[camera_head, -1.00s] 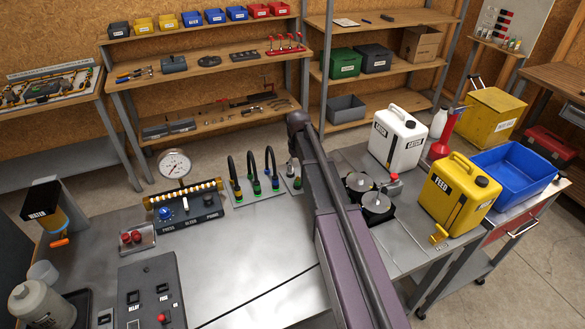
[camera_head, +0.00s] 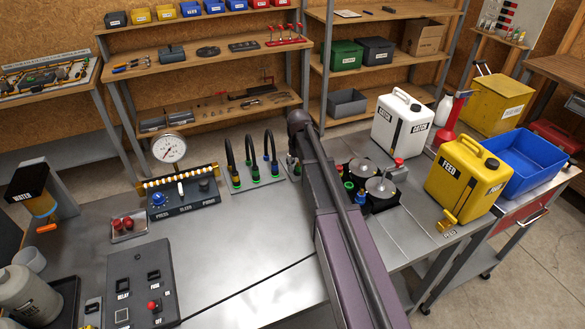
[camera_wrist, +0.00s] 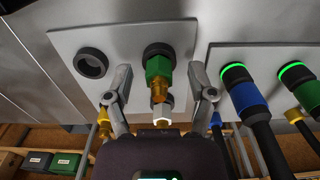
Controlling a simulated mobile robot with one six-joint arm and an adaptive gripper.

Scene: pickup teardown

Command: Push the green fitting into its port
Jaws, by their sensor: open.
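In the wrist view, the green fitting (camera_wrist: 158,70) has a brass middle and a pale metal nut at its lower end. Its green end meets a black ring-shaped port (camera_wrist: 158,51) on a grey plate (camera_wrist: 120,36); I cannot tell how deep it sits. My gripper (camera_wrist: 160,83) is open, one finger on each side of the fitting, with gaps on both sides. A second black port (camera_wrist: 91,63) on the plate's left is empty. In the head view my arm hides the gripper and the fitting.
A neighbouring plate (camera_wrist: 226,55) carries a blue connector (camera_wrist: 245,88) and a green connector (camera_wrist: 300,80), both with lit green rings and black hoses, close to my right finger. A gauge (camera_head: 169,148) stands left; a pump unit (camera_head: 380,190) and white can (camera_head: 402,121) stand right.

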